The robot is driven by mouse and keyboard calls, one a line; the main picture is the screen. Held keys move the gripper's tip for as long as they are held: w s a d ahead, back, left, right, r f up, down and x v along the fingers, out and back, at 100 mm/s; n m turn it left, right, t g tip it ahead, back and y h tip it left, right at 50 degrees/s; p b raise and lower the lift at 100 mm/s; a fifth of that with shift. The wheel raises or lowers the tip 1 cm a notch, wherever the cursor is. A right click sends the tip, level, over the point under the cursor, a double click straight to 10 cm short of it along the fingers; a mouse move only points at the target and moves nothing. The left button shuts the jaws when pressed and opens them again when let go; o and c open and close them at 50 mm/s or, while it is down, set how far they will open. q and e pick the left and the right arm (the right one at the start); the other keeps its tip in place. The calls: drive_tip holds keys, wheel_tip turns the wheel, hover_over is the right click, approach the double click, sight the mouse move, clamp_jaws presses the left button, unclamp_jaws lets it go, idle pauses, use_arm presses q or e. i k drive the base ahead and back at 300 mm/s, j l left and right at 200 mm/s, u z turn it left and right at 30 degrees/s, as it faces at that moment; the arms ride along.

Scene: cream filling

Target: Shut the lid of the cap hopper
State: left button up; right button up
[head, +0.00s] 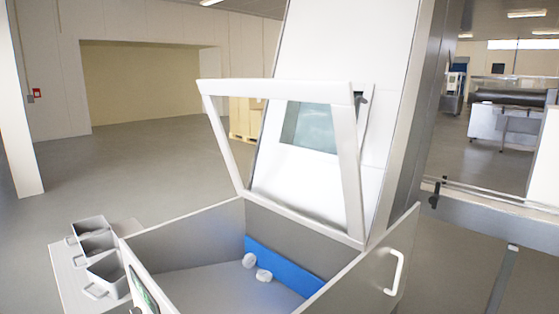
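The cap hopper (185,242) is a grey open-topped metal box at the lower middle of the head view. Its lid (345,178), a light frame with a see-through panel, stands raised and tilted at the back of the box. Two white caps (264,275) lie inside near a blue strip (285,265) along the inner wall. A white handle (396,270) sits on the box's right side. Neither of my grippers shows in this view.
Several grey bins (95,243) with handles stand on a small table (68,283) left of the hopper. A tall white machine panel (330,40) rises behind the lid. A metal rail (500,205) runs at the right. Open floor (140,165) lies at the back left.

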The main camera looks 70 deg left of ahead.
sight(339, 93)
drive_tip(key=i+u, duration=0.2)
drive_tip(key=u, duration=0.25)
drive_tip(key=i+l+u, duration=0.1)
drive_tip(key=u, duration=0.3)
drive_tip(key=i+l+u, duration=0.15)
drive_tip(key=i+u, duration=0.15)
drive_tip(key=u, duration=0.15)
drive_tip(key=i+l+u, duration=0.15)
drive_tip(key=u, duration=0.3)
drive_tip(key=i+l+u, duration=0.2)
drive_tip(key=u, duration=0.2)
drive_tip(key=i+l+u, duration=0.15)
drive_tip(key=u, duration=0.25)
drive_tip(key=i+l+u, duration=0.1)
drive_tip(key=l+u, duration=1)
drive_tip(key=u, duration=0.15)
drive_tip(key=i+l, duration=0.05)
